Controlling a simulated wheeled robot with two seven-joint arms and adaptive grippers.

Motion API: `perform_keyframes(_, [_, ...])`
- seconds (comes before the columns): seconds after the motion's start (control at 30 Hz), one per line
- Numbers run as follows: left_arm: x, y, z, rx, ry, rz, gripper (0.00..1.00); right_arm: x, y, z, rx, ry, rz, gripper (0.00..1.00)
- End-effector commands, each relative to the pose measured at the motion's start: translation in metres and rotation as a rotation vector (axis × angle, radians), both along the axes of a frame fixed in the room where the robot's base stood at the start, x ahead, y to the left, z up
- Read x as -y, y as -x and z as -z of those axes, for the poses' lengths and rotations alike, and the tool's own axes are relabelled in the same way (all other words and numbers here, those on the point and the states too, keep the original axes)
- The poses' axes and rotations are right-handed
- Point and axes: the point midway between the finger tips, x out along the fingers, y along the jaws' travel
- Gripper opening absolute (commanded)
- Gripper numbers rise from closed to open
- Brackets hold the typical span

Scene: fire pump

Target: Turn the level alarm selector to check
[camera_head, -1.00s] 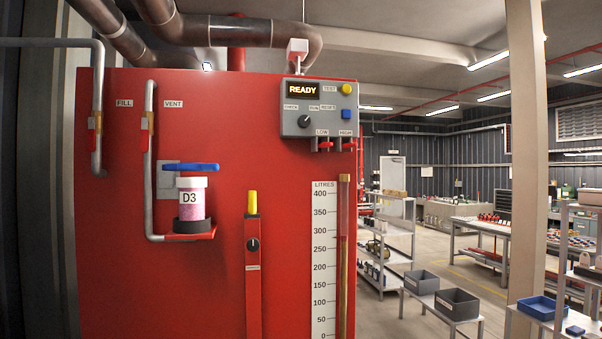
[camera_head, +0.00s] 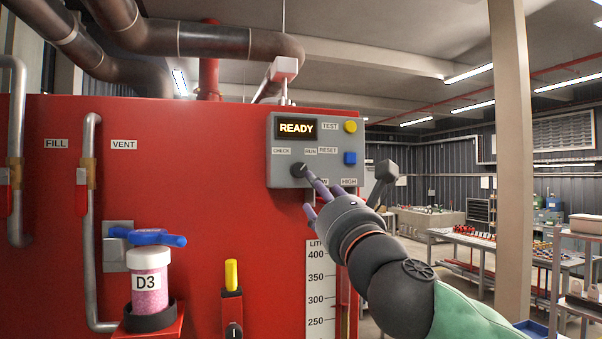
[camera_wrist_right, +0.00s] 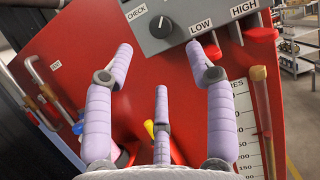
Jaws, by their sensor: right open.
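The level alarm selector is a round black knob (camera_head: 298,169) on the grey control box (camera_head: 284,150), between the CHECK and RUN labels. The wrist view shows the same knob (camera_wrist_right: 160,27) with a small white mark; its exact setting is hard to read. My right gripper (camera_head: 309,198), with purple-grey fingers, is just below and right of the knob in the head view. In the wrist view its open, empty fingers (camera_wrist_right: 160,52) spread below the knob, apart from it. My left gripper is not in view.
The display (camera_head: 297,128) reads READY. A yellow TEST button (camera_head: 350,126) and blue RESET button (camera_head: 350,158) sit right of the knob. Red levers under LOW and HIGH (camera_wrist_right: 259,36) hang close to my right fingers. The D3 jar (camera_head: 150,283) stands lower left.

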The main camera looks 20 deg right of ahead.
Motion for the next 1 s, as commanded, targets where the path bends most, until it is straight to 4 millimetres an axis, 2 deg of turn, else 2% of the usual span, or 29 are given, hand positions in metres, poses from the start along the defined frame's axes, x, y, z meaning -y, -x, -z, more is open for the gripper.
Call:
perform_keyframes(0.3, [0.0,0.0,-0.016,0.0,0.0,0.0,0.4,-0.004,-0.05,-0.021,-0.003,0.004,0.003,0.56])
perform_keyframes(0.5, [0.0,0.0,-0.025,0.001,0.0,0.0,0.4,-0.005,-0.075,-0.031,-0.002,0.005,0.003,0.56])
perform_keyframes(0.73, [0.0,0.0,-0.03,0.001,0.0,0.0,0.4,-0.006,-0.089,-0.036,-0.002,0.006,0.002,0.56])
perform_keyframes(1.0, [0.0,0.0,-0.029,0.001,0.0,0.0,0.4,-0.007,-0.091,-0.036,-0.001,0.006,0.002,0.56])
